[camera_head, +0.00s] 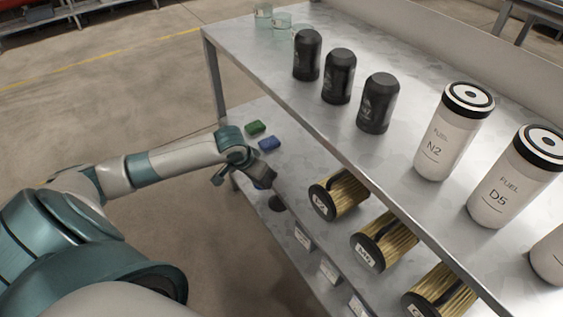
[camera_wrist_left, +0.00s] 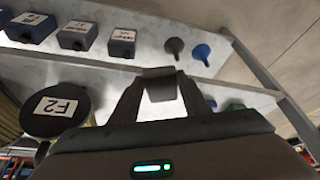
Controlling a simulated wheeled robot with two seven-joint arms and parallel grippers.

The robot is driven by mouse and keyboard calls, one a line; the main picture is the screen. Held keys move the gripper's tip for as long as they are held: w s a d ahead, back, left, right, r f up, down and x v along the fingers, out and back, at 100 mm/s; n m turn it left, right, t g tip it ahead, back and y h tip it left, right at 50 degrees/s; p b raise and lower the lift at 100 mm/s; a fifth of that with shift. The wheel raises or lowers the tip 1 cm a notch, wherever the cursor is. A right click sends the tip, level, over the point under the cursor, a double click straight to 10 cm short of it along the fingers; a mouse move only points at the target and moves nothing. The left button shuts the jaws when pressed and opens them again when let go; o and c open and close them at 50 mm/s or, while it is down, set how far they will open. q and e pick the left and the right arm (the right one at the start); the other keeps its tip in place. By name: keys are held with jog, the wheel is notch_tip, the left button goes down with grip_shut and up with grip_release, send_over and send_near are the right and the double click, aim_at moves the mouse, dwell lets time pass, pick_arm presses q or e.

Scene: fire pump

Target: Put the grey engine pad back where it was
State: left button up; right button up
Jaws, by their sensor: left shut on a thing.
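My left gripper (camera_head: 262,178) reaches in over the front edge of the lower shelf. In the left wrist view its two fingers (camera_wrist_left: 160,92) are shut on a dark grey flat block, which looks like the grey engine pad (camera_wrist_left: 159,84). In the head view the pad is hard to tell from the dark gripper. A green pad (camera_head: 255,127) and a blue pad (camera_head: 269,143) lie on the lower shelf, beyond my gripper. They also show, partly hidden, in the left wrist view at the right of the fingers. My right gripper is not in view.
Brass-coloured cylinders with dark ends (camera_head: 340,194) lie on the lower shelf to the right of my gripper. Black canisters (camera_head: 337,76) and white fuel canisters (camera_head: 454,132) stand on the upper shelf (camera_head: 262,55). Shelf beside the blue pad is bare.

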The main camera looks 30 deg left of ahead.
pick_arm(q)
jog(key=w, duration=1)
jog(key=shift+w+b, duration=0.15)
jog(key=shift+b, duration=0.15)
jog(key=shift+w, duration=0.6)
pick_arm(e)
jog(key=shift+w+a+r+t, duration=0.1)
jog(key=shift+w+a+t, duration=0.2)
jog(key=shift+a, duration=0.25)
pick_arm(q)
jog(key=shift+w, duration=0.25)
jog(key=shift+w+f, duration=0.15)
jog(key=shift+f, duration=0.1)
notch_tip(320, 180, down, 2)
jog(key=shift+f+b, duration=0.15)
jog(key=shift+b, duration=0.15)
jog(key=shift+f, duration=0.4)
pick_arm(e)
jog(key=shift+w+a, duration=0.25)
